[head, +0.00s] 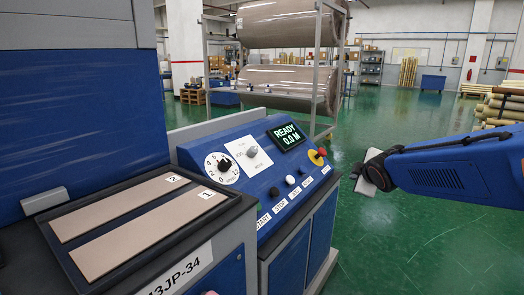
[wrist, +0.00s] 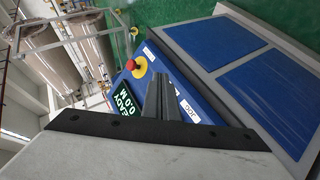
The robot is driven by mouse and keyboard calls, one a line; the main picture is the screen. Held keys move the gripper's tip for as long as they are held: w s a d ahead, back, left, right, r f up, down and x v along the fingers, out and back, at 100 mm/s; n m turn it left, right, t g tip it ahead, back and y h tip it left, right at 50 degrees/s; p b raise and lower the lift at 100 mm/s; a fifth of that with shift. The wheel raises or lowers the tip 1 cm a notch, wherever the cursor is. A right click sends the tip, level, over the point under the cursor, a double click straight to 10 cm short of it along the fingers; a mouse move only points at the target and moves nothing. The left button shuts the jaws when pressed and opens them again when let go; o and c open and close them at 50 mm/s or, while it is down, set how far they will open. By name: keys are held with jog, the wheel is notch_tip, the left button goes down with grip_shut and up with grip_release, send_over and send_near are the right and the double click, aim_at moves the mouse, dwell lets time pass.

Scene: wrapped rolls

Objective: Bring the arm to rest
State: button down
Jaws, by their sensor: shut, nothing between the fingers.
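My arm, blue, reaches in from the right edge of the head view. My gripper (head: 364,176) points left over the green floor, right of the control console (head: 300,218) and apart from it. In the wrist view my gripper (wrist: 160,90) shows its dark fingers together, with nothing held. Behind them in that view are the console's red knob on a yellow base (wrist: 137,66) and the green display (wrist: 126,102).
The console display (head: 287,137) reads READY 0.0 M. Two flat strips numbered 2 (head: 115,207) and 1 (head: 150,236) lie in a dark tray. A rack with large wrapped rolls (head: 290,85) stands behind. Tan rolls (head: 503,103) are stacked at right. The floor (head: 410,240) is clear.

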jog(key=s+f+m+g, duration=0.2)
jog(key=s+f+m, duration=0.1)
jog(key=s, duration=0.9)
jog(key=s+a+f+m+g, duration=0.1)
jog(key=s+f+m, duration=0.3)
jog(key=s, duration=0.9)
jog(key=s+f+m+g, duration=0.4)
jog(key=s+m, duration=0.2)
jog(key=s, duration=0.6)
jog(key=shift+s+a+y, duration=0.15)
jog(key=shift+a+y, duration=0.2)
jog(key=shift+y, duration=0.05)
jog(key=shift+a, duration=0.1)
